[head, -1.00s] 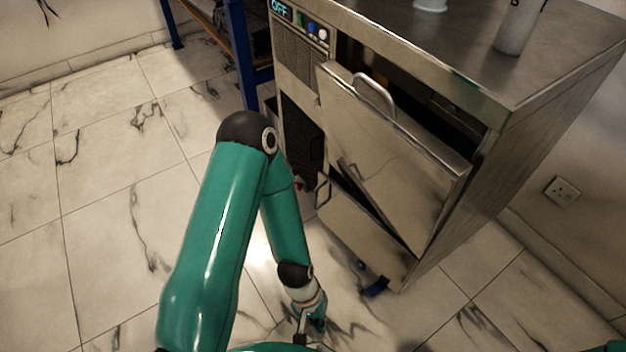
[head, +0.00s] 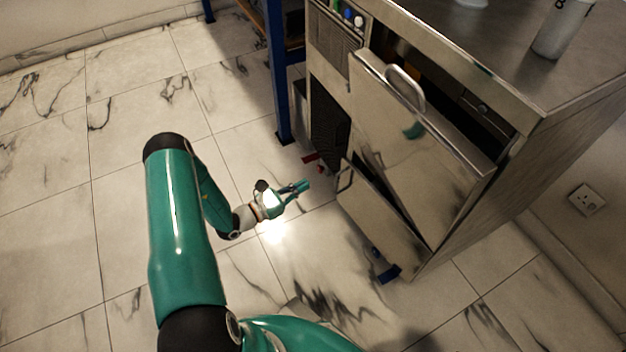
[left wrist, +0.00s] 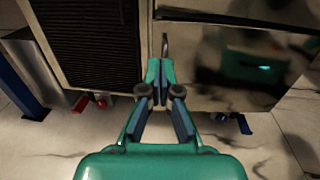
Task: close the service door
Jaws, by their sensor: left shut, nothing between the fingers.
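The steel cabinet (head: 560,165) has two front panels. The upper panel (head: 415,140) leans outward at its top, with a dark gap behind it and a bar handle (head: 404,88) on its top edge. The lower panel (head: 380,215) has a small handle (head: 345,176) on its left side and looks nearly flush. I cannot tell which one is called the service door. My left gripper (head: 303,186) is shut and empty, low over the floor left of the lower panel. In the left wrist view its fingertips (left wrist: 160,68) point toward the lower panel's handle (left wrist: 165,45); contact is unclear.
A dark grille (head: 328,122) is left of the panels. A blue post (head: 277,75) of a rack stands further left. A blue caster (head: 388,273) sits under the cabinet. A white cup (head: 563,28) is on top. The marble floor (head: 110,150) at left is clear.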

